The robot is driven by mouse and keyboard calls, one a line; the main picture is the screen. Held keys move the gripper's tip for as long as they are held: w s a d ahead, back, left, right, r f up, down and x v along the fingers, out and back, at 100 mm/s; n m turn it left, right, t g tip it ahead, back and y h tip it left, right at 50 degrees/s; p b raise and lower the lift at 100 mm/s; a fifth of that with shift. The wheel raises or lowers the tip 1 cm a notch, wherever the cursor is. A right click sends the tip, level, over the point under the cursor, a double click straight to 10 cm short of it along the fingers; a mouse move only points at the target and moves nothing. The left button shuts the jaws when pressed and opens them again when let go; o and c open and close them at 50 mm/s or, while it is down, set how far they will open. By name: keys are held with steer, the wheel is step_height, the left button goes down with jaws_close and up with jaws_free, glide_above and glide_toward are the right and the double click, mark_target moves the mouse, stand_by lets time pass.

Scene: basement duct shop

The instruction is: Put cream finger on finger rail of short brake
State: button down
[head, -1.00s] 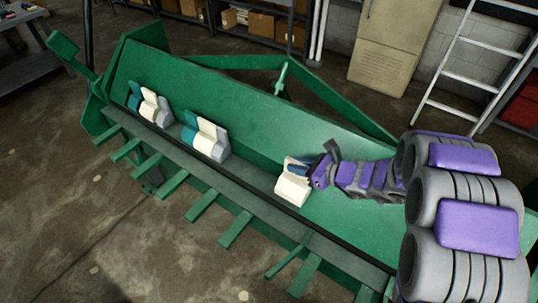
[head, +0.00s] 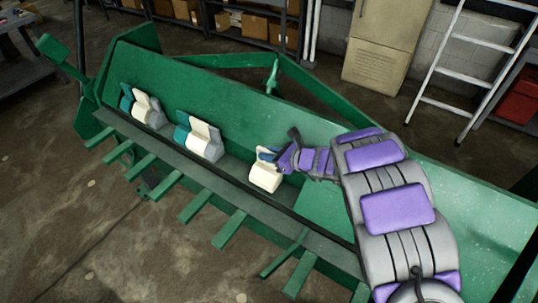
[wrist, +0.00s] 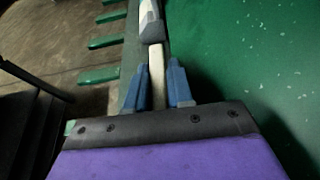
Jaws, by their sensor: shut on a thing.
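My gripper (head: 268,155) is shut on a cream finger (head: 265,177), a blocky cream piece held near the rail of the green short brake (head: 325,118). In the wrist view, the blue jaws (wrist: 161,88) stand on both sides of the cream finger (wrist: 157,73). The finger rail (head: 236,168) is the dark ledge along the brake. Two sets of fingers in teal, cream and grey sit on it to the left, one farther (head: 146,108) and one nearer (head: 203,138). A gap separates the nearer set from the held finger. Whether the held finger touches the rail is unclear.
Several green bars (head: 230,229) stick out from the brake's front edge. A slanted green brace (head: 325,98) runs behind it. A white ladder (head: 452,62), a beige cabinet (head: 381,45) and shelves with boxes stand at the back. The rail beside the held finger is bare.

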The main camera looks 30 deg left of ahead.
steer(key=shift+a+f, duration=0.1)
steer(key=shift+a, duration=0.65)
steer(key=shift+a+f, duration=0.3)
steer(key=shift+d+f+b, duration=0.1)
steer(key=shift+d+b, duration=0.25)
steer(key=shift+d, duration=0.6)
steer(key=c, duration=1.4)
jaws_free()
steer(key=shift+a, duration=0.1)
steer(key=o, duration=0.4)
steer(key=shift+a+f, duration=0.2)
steer(key=shift+a, duration=0.3)
steer(key=shift+d, duration=0.1)
